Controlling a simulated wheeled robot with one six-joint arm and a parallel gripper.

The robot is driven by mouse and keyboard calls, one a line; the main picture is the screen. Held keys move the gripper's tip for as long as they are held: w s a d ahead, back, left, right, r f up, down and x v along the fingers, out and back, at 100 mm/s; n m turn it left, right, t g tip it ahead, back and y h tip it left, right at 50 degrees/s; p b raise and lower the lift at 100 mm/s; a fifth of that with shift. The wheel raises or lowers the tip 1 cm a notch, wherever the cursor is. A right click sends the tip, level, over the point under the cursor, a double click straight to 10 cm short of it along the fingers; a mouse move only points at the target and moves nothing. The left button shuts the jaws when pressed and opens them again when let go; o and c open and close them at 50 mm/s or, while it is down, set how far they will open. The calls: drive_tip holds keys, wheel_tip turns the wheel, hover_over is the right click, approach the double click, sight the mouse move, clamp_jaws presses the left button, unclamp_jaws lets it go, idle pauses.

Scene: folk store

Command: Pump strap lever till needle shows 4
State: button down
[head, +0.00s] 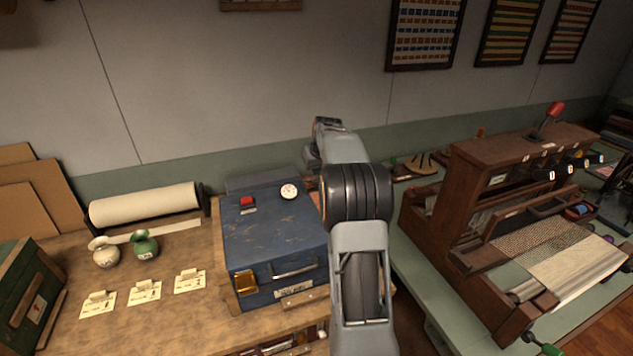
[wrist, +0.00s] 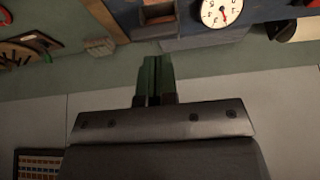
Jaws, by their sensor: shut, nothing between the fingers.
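A blue case (head: 268,242) stands on the wooden bench, with a white round dial (head: 289,191) at its back right. The dial (wrist: 215,12) is cut by the top edge of the wrist view. Its red needle points down and right there, but I cannot read the number. A red-brown and grey part (wrist: 159,14) sits beside the dial; I cannot tell if it is the strap lever. My gripper (wrist: 154,60) is shut and empty, its green fingers pointing toward that part and apart from it. In the head view my arm hides part of the case's right side.
A paper roll (head: 143,203), two small vases (head: 145,245) and several cards stand left. A wooden loom (head: 520,160) stands right. The wall (head: 250,90) is close behind.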

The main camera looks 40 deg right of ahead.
sight(318, 180)
drive_tip(key=shift+f, duration=0.1)
drive_tip(key=shift+s+a+f+b, duration=0.1)
drive_tip(key=shift+s+f+b, duration=0.1)
drive_tip(key=shift+f+b, duration=1.1)
drive_tip(key=shift+s+f+b, duration=0.2)
drive_tip(key=shift+f+b, duration=0.85)
drive_tip(key=shift+f, duration=0.3)
drive_tip(key=shift+r, duration=0.1)
wheel_tip(318, 180, up, 9)
drive_tip(key=p, duration=0.7)
drive_tip(key=shift+r, duration=0.1)
drive_tip(key=shift+w, duration=0.1)
